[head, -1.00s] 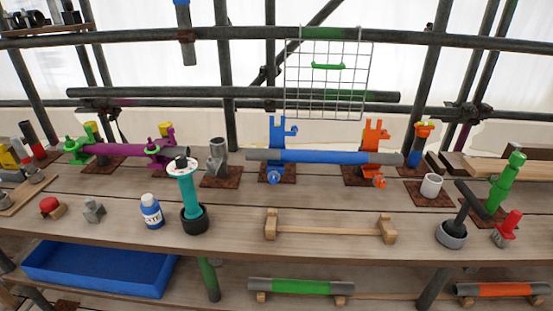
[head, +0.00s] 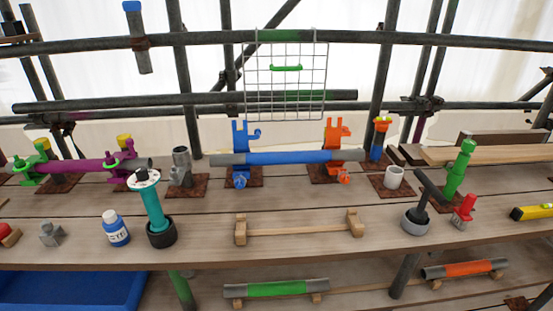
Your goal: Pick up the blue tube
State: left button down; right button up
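The blue tube (head: 288,158) has grey ends and lies level on the upper bench, near the middle of the head view. It rests across a blue clamp stand (head: 240,139) on its left and an orange clamp stand (head: 336,135) on its right. Each stand is on a rusty brown plate. The tube's grey ends stick out past both stands. Neither of my grippers shows in the head view.
A wooden cradle (head: 298,229) stands in front of the tube. A black-handled tool (head: 417,216) and green tube (head: 459,170) are right. A wire grid (head: 286,87) hangs behind.

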aim_at(268, 158)
jog(key=j+z, duration=0.1)
jog(key=z, duration=1.55)
jog(key=k+j, duration=0.45)
